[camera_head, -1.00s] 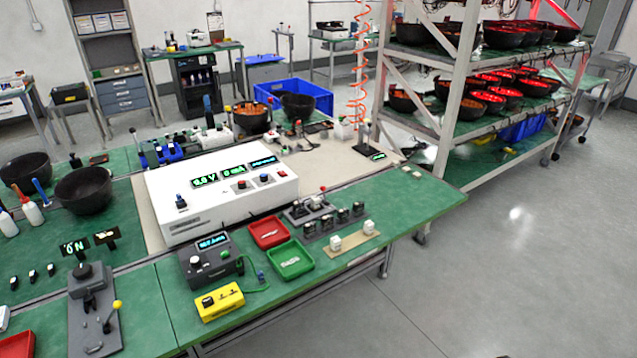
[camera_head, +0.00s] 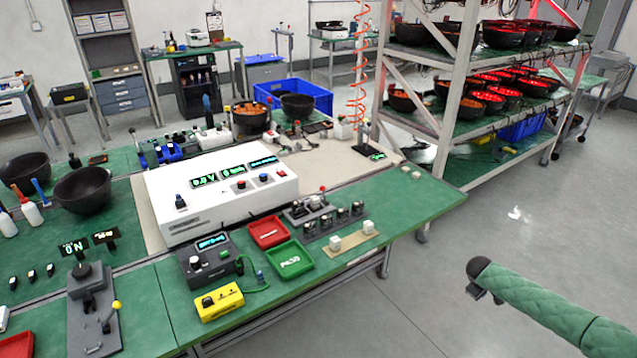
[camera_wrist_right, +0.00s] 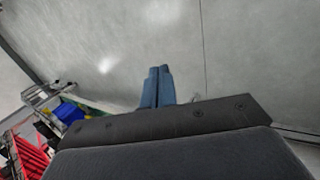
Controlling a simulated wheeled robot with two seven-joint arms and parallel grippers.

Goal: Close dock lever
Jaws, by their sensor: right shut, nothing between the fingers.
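A small grey dock (camera_head: 308,212) with a red-tipped lever (camera_head: 322,189) sits on the green bench, right of the white instrument; the lever stands raised. A dark grey plate (camera_head: 95,325) at the front left carries a yellow-knobbed lever (camera_head: 116,305), also standing up. I cannot tell which of the two is the dock lever. My right arm reaches in from the right over open floor, and its dark end (camera_head: 482,275) is well away from the bench. In the right wrist view my right gripper's blue fingers (camera_wrist_right: 157,72) are together and empty above the floor. My left gripper is not in view.
The white instrument (camera_head: 225,203), a red tray (camera_head: 268,232), a green tray (camera_head: 290,260) and a yellow box (camera_head: 219,303) crowd the bench. A shelf rack (camera_head: 447,125) of black bowls stands behind right. The floor between bench and my right arm is clear.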

